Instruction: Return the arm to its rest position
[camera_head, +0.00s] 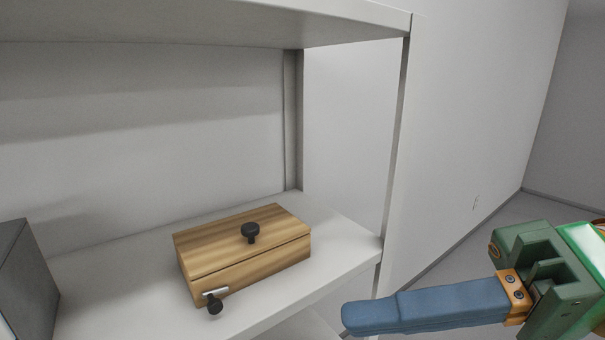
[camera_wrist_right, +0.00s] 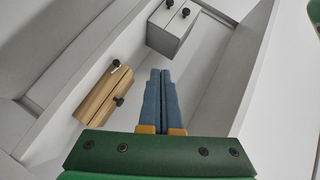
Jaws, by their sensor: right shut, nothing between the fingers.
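My right gripper (camera_head: 347,318) has blue fingers on a green body and comes in from the lower right in the head view. It is in front of the shelf's right end, clear of everything. In the right wrist view its fingers (camera_wrist_right: 160,74) lie side by side, shut and empty. The left gripper does not show in either view.
A wooden box (camera_head: 240,250) with black knobs sits on the white shelf (camera_head: 345,250); it also shows in the wrist view (camera_wrist_right: 101,95). A grey box (camera_head: 22,280) stands at the shelf's left. A shelf board (camera_head: 200,25) is above. Open floor (camera_head: 480,235) lies right.

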